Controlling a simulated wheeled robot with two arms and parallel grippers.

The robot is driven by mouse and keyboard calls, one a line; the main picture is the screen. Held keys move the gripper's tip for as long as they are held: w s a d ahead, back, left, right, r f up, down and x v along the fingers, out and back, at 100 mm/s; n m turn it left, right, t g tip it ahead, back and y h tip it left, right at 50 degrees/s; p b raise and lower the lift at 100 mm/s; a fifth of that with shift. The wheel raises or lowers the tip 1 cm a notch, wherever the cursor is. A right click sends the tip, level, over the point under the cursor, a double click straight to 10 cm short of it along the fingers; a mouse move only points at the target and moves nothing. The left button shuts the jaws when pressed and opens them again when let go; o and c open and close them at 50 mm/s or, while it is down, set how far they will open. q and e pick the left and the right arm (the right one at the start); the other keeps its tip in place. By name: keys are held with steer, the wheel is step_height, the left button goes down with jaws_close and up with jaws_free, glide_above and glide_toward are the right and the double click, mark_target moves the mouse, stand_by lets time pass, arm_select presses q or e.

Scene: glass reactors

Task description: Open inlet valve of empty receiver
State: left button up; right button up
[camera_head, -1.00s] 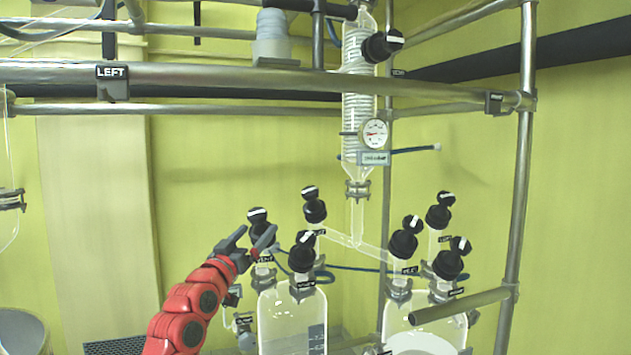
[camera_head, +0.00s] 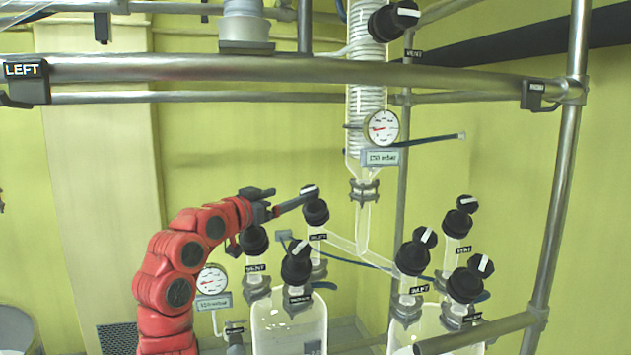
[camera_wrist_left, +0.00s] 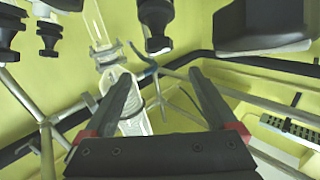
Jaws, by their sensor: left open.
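Two glass receivers stand low in the head view: the left receiver (camera_head: 285,328) looks clear and the right receiver (camera_head: 405,335) is cut off by the lower edge. The left receiver's inlet valve has a black knob (camera_head: 316,211) with a white mark on top. The right receiver's labelled inlet valve (camera_head: 412,258) also has a black knob. My left gripper (camera_head: 298,200) is open, its fingers reaching right to the left inlet knob; I cannot tell whether they touch it. In the left wrist view, the open fingers (camera_wrist_left: 162,80) have no object clearly between them. My right gripper is not in view.
The left receiver's vent knob (camera_head: 254,241) and vacuum knob (camera_head: 297,264) are close below my gripper. A glass tube (camera_head: 350,249) slopes between the inlet valves. A condenser with a gauge (camera_head: 381,127) hangs behind. A metal rail (camera_head: 200,68) crosses above.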

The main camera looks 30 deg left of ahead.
mark_target(315, 187)
arm_select(q)
steer(key=w+p, duration=0.5)
steer(key=w, duration=0.8)
steer(key=shift+w+a+f+p, duration=0.1)
steer(key=shift+w+f+p, duration=0.05)
steer(key=shift+w+p, duration=0.25)
steer(key=shift+w, duration=0.35)
steer(key=shift+s, duration=0.15)
steer(key=shift+c, duration=0.2)
